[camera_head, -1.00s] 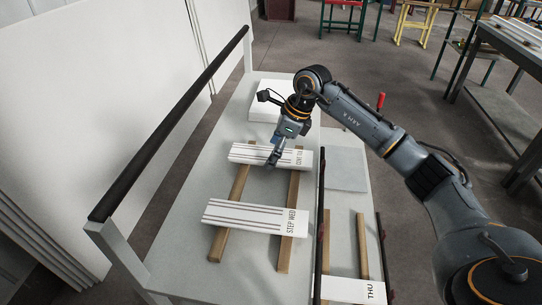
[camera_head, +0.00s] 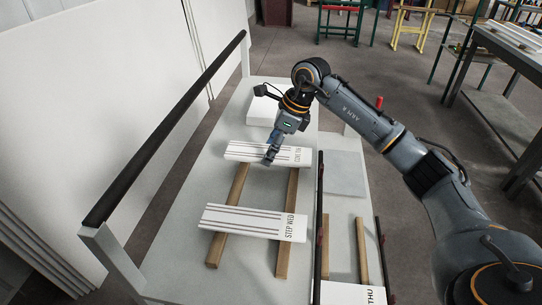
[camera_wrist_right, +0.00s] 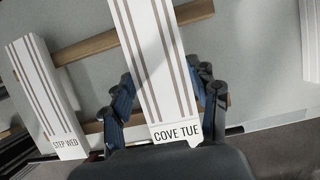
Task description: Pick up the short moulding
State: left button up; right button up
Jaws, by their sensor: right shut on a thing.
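A white board with brown stripes labelled "COVE TUE" (camera_head: 243,149) lies crosswise over two wooden strips, seemingly raised slightly off them. My right gripper (camera_head: 270,155) is shut on its labelled end. In the right wrist view the fingers (camera_wrist_right: 163,100) press on both long edges of this board (camera_wrist_right: 150,45). A similar striped board labelled "STEP WED" (camera_head: 245,221) rests across the strips nearer to me; it also shows in the right wrist view (camera_wrist_right: 45,95). A third board labelled "THU" (camera_head: 345,293) is partly cut off at the bottom. My left gripper is not in view.
The boards are on a pale cart (camera_head: 185,225) with a black rail (camera_head: 170,130) along its left. Wooden strips (camera_head: 228,215) lie beneath the boards. A white block (camera_head: 262,110) stands at the far end. A grey panel (camera_head: 344,172) and dark upright bars (camera_head: 319,220) are at the right.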

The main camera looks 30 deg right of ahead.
jog(key=s+a+r+b, duration=0.3)
jog(key=s+a+r, duration=0.1)
jog(key=s+r, duration=0.7)
jog(key=shift+s, duration=1.25)
